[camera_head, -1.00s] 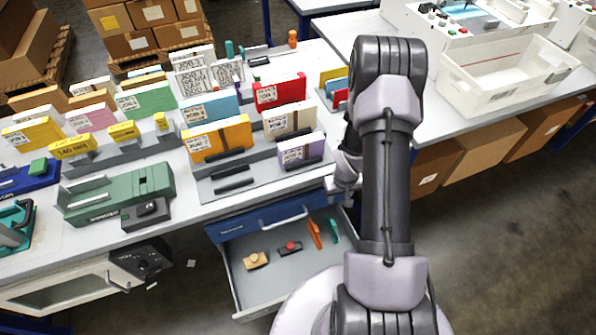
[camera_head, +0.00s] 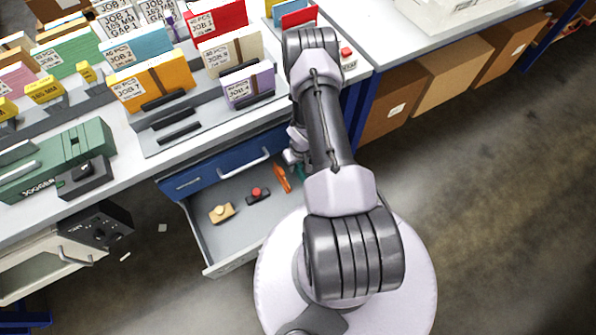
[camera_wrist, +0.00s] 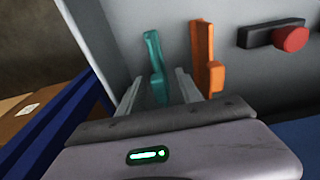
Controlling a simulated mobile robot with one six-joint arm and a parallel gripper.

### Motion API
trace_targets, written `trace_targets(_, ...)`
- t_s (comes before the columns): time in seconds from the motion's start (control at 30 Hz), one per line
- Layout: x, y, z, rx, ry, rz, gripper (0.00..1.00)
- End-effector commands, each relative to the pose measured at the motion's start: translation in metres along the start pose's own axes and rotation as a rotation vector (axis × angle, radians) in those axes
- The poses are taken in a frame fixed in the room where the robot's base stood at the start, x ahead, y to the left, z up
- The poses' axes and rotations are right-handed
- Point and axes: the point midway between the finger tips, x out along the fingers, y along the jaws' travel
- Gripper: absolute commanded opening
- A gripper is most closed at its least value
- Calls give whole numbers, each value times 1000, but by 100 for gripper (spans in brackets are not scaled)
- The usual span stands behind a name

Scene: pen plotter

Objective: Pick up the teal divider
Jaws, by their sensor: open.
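The teal divider (camera_wrist: 155,65) lies in the open drawer in the wrist view, near the drawer's side wall. In the head view only a sliver of it (camera_head: 300,171) shows beside my arm. My gripper (camera_wrist: 156,92) is open, and its two fingers reach toward the near end of the teal divider, which appears between them. I cannot tell whether either finger touches it. An orange divider (camera_wrist: 205,58) lies just right of the right finger in the wrist view. In the head view my gripper (camera_head: 293,158) is over the drawer, partly hidden by the arm.
The open drawer (camera_head: 215,245) also holds a black piece with a red knob (camera_wrist: 290,39) and a tan piece with a knob (camera_head: 221,212). Colored job blocks stand on the table.

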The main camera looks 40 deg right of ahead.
Motion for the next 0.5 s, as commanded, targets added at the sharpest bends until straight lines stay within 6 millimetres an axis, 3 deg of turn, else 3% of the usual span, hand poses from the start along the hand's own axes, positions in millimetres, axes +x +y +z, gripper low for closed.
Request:
trace_targets(0.03, 16, 0, 0, 0, 0, 0, 42)
trace_targets(0.07, 19, -1, 1, 0, 0, 0, 42)
trace_targets(0.27, 17, 0, 0, 0, 0, 0, 42)
trace_targets(0.4, 16, 0, 0, 0, 0, 0, 14)
trace_targets(0.5, 16, 0, 0, 0, 0, 0, 0)
